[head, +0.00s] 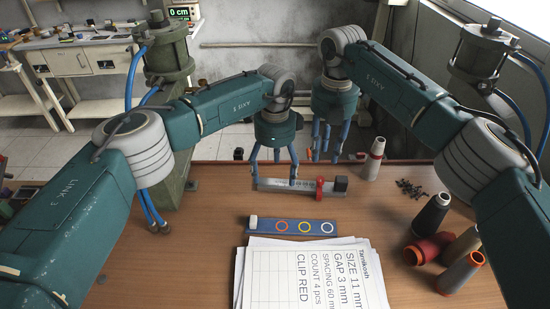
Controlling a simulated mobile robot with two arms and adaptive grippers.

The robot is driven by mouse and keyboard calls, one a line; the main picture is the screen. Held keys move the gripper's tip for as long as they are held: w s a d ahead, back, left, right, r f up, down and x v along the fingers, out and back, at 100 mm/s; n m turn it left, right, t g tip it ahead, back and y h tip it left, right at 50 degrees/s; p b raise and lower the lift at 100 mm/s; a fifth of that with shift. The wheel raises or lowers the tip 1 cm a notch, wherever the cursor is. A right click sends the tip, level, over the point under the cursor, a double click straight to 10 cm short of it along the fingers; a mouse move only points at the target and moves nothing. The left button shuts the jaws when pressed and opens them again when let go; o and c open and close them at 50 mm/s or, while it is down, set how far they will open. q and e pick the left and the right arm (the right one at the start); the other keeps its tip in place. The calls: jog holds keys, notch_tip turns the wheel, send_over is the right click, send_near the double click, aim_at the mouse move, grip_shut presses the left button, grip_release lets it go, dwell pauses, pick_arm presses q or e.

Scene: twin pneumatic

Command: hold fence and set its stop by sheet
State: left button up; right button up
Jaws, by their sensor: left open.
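The fence (272,184) is a pale metal bar with scale marks, lying on the table. A red stop (320,187) sits on it towards the right, and a dark block (340,184) is at its right end. My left gripper (274,180) is open, its blue fingers down at the fence's left part; contact is unclear. My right gripper (328,156) is open and empty, behind the stop and apart from it. The printed sheet (340,275) lies in front on other papers, reading SIZE 11 mm, GAP 3 mm, SPACING 60 mm, COUNT 4 pcs, CLIP RED.
A blue strip (262,226) with coloured rings lies between fence and sheet. A white-and-red spool (374,160) stands behind right. Small dark pieces (410,188) and several spools (430,214) are at the right. A display (181,13) at the back reads 0 cm.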

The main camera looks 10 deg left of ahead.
aim_at(275, 187)
pick_arm(q)
jog(key=shift+f, duration=2.65)
jog(key=c, duration=1.4)
jog(key=shift+o, duration=0.2)
pick_arm(e)
jog(key=shift+c, duration=0.3)
jog(key=shift+c, duration=0.2)
